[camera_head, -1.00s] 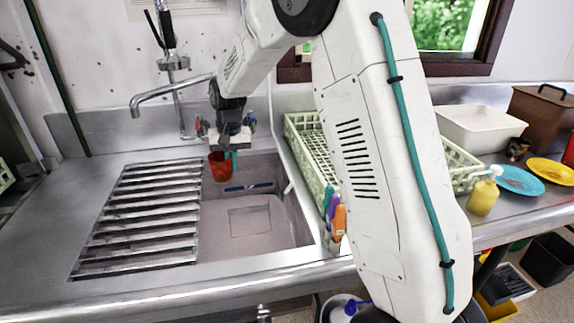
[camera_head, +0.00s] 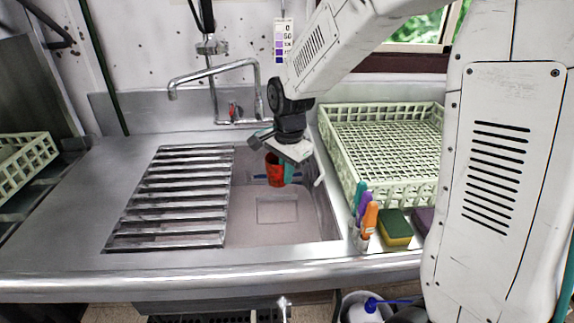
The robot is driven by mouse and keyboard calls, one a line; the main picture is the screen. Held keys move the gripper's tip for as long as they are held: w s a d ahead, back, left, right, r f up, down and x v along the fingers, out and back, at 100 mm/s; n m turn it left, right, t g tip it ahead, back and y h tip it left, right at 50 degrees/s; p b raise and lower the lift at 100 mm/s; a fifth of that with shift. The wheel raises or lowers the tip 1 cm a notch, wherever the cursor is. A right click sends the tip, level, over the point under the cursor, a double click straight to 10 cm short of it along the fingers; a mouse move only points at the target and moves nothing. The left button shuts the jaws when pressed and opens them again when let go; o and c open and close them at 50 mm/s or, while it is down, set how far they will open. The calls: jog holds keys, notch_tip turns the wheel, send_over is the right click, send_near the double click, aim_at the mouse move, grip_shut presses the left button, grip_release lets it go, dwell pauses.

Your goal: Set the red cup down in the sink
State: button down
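The red cup (camera_head: 275,171) is in my gripper (camera_head: 283,166), above the back part of the sink basin. A teal fingertip shows against the cup's right side, and the other finger is mostly hidden. The cup looks close to upright and seems to hang above the basin floor; its exact height is hard to tell. The sink (camera_head: 300,230) is a steel basin with its bottom visible and a square mark on its floor. A slatted rack (camera_head: 170,197) covers the left side of the sink.
A faucet (camera_head: 212,73) arches behind the basin. A pale green dish rack (camera_head: 335,140) stands right of it. Brushes (camera_head: 369,218) in a holder and a yellow-green sponge (camera_head: 396,228) sit at the front right. The basin's front middle is clear.

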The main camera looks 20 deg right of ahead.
notch_tip(320, 180, down, 33)
jog(key=shift+r, duration=0.1)
dwell(1.5)
jog(key=c, duration=1.6)
grip_release()
jog(key=shift+o, duration=0.2)
jog(key=shift+r, duration=0.1)
notch_tip(320, 180, up, 8)
jog(key=shift+s, duration=0.25)
